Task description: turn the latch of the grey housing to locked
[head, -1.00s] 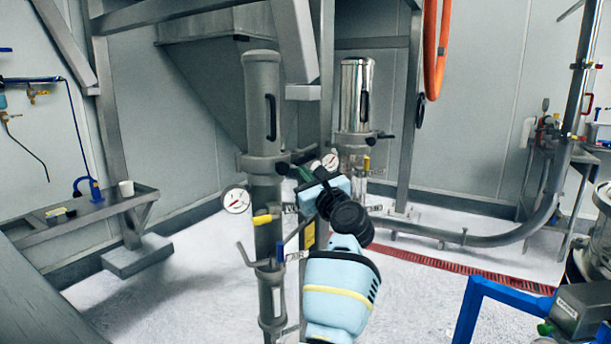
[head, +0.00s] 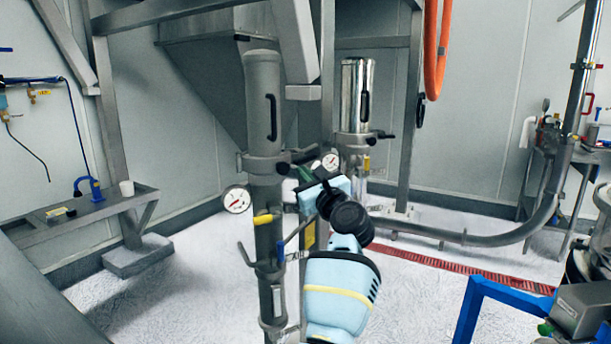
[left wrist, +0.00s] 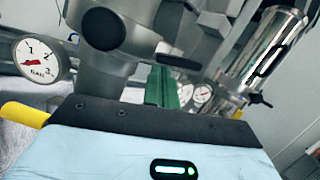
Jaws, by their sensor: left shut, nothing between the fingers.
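The grey housing (head: 263,100) is an upright cylinder with a black handle, left of centre in the head view. Its collar has a black latch knob (head: 283,168) on the right side. In the left wrist view the round black knob (left wrist: 103,28) is large at upper left, with a dark lever (left wrist: 178,62) to its right. My left gripper (head: 303,174) is just right of the collar, its green fingers (left wrist: 162,86) shut and empty. They are close to the latch; whether they touch it I cannot tell. My right gripper is out of view.
A chrome housing (head: 357,95) stands behind to the right. A pressure gauge (head: 236,199) and a yellow-handled valve (head: 264,219) sit on the grey housing's pipe. A steel post (head: 327,90) rises close behind my gripper. A blue frame (head: 475,300) is at lower right.

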